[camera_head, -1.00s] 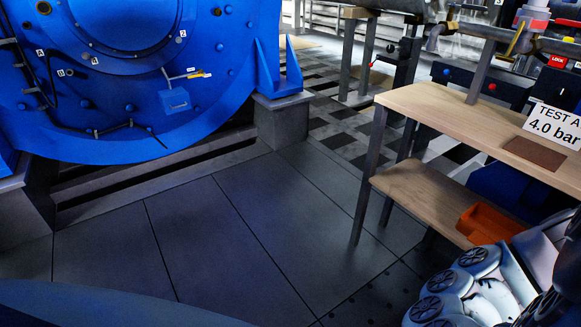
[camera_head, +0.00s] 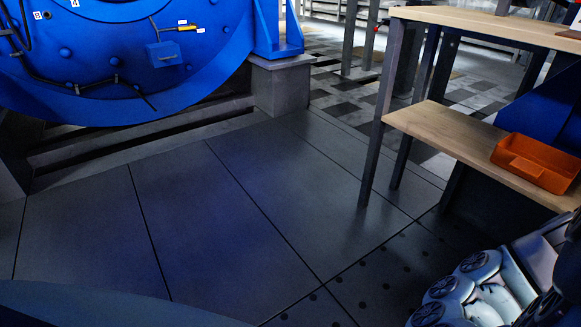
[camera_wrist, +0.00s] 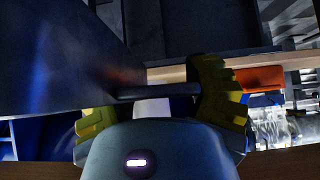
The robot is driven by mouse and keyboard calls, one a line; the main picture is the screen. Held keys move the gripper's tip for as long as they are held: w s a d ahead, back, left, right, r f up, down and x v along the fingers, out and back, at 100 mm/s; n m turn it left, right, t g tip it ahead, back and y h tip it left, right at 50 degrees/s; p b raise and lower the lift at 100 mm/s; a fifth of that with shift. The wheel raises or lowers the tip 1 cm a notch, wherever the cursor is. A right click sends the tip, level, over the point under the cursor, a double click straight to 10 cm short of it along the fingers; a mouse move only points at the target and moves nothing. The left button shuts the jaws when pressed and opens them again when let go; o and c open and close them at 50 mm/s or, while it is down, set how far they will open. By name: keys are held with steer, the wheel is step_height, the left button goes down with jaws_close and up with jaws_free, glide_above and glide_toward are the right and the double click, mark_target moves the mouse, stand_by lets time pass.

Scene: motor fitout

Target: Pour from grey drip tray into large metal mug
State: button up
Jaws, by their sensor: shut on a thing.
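My gripper (camera_wrist: 158,103) shows in the wrist view with its yellow ribbed finger pads on either side of a dark bar. It is shut on what looks like the grey drip tray (camera_wrist: 58,60), whose broad dark side fills the upper left of that view. The tray's inside and any contents are hidden. I cannot make out the large metal mug in either view. In the head view, neither my gripper nor the tray shows.
A wooden bench (camera_head: 490,27) stands at the right, with a lower shelf (camera_head: 437,135) holding an orange bin (camera_head: 537,162). A big blue machine (camera_head: 110,85) on grey blocks stands at the left. The dark tiled floor (camera_head: 215,215) between them is clear.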

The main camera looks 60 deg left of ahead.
step_height(320, 180, down, 9)
steer(key=b, duration=0.7)
steer(key=shift+f+b, duration=0.2)
steer(key=shift+b, duration=0.1)
